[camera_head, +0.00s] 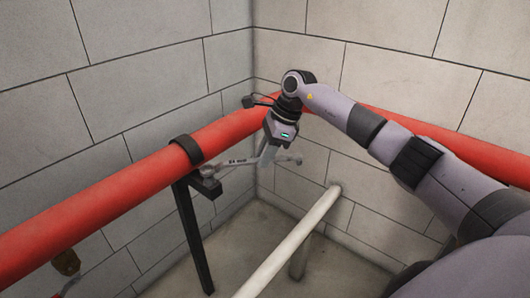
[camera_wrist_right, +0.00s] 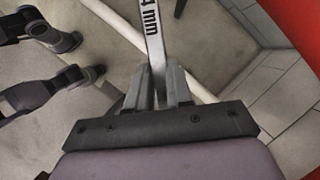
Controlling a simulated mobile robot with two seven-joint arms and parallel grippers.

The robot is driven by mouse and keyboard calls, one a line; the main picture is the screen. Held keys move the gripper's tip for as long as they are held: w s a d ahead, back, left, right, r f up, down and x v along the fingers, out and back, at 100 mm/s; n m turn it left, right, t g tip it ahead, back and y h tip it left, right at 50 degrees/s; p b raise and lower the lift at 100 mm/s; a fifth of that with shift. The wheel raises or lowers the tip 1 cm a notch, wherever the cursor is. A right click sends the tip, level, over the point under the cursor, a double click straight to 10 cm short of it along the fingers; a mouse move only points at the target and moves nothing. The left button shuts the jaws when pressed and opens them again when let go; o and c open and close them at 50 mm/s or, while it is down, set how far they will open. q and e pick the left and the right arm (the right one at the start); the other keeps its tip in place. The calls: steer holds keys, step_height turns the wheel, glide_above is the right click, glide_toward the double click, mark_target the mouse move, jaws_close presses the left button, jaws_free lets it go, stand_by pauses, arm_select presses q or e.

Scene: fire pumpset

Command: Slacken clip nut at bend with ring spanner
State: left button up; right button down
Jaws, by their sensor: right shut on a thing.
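A black pipe clip (camera_head: 187,150) wraps the red pipe left of the corner. Its lug (camera_head: 207,187) sticks out on the right; the clip nut cannot be made out. A grey spanner (camera_head: 236,162), its size marking ending in "4 mm", lies roughly level, its left end at the lug. I cannot tell whether that ring is around the nut. The spanner also shows between the fingers in the right wrist view (camera_wrist_right: 153,45). My left gripper is not seen.
The red pipe (camera_head: 100,205) runs along both block walls; my right arm hides part of its bend at the corner. A black post (camera_head: 195,235) stands below the clip. A pale pipe (camera_head: 290,243) crosses low down. A brass-coloured fitting (camera_head: 67,262) sits lower left.

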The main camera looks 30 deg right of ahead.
steer(key=shift+f+b, duration=0.9)
steer(key=shift+f, duration=0.35)
stand_by(1.0)
steer(key=shift+s, duration=0.1)
steer(key=shift+s+a+m+p, duration=0.2)
steer(key=shift+m+p, duration=0.1)
steer(key=shift+p, duration=0.1)
